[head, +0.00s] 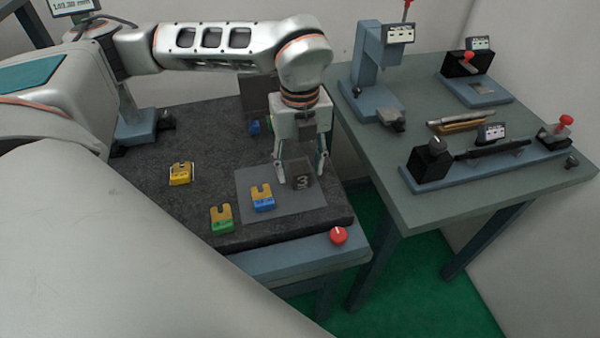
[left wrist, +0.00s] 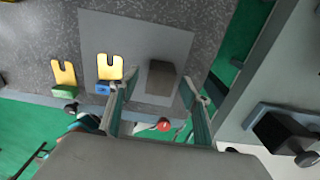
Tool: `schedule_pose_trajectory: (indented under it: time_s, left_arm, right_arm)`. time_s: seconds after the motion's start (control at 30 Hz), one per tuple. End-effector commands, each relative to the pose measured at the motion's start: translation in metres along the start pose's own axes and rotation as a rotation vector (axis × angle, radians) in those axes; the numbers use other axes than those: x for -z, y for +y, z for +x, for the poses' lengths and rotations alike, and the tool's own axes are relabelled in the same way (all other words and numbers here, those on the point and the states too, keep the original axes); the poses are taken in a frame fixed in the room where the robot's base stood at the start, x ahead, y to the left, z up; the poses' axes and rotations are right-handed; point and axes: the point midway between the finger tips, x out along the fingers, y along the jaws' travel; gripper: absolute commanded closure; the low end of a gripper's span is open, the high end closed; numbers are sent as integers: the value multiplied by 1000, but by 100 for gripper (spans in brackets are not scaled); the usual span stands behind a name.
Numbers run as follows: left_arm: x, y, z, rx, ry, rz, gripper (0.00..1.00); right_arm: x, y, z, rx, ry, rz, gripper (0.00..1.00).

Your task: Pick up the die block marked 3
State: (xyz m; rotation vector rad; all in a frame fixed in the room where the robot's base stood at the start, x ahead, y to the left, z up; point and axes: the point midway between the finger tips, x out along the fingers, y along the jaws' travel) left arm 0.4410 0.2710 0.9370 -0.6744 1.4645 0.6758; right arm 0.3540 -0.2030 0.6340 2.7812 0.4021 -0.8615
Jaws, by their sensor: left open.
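The die block marked 3 (head: 301,180) is a dark block with a pale 3 on its face. It stands on the grey mat (head: 270,212) near the right edge of the dark granite table. My left gripper (head: 301,176) points down at it with fingers open. In the left wrist view the dark block (left wrist: 161,78) lies ahead of the open fingers of my left gripper (left wrist: 158,95), apart from both. The gripper's contact with the block cannot be told from the head view. My right gripper is not in view.
Yellow-topped blocks with blue (head: 262,198), green (head: 221,219) and yellow (head: 180,174) bases lie to the left. A red knob (head: 338,235) sits at the table's front edge. A second table (head: 420,130) with gauges stands to the right, beyond a gap.

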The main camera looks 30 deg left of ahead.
Motion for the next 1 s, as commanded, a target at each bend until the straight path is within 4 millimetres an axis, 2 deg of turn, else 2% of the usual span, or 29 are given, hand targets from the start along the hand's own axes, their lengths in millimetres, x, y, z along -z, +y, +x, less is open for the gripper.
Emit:
schedule_pose_trajectory:
  time_s: [0.13, 0.4, 0.5, 0.6, 1.0]
  left_arm:
    - [0, 0, 15, 0, 0, 0, 53]
    - [0, 0, 17, 1, 0, 1, 53]
    - [0, 0, 17, 1, 0, 1, 79]
    - [0, 0, 17, 1, 0, 1, 100]
    - [0, -1, 12, 3, -2, 0, 100]
  right_arm:
    - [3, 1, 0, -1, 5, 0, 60]
    - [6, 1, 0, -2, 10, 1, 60]
    - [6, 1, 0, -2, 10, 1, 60]
    - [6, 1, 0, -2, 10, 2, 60]
    - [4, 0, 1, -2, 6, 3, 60]
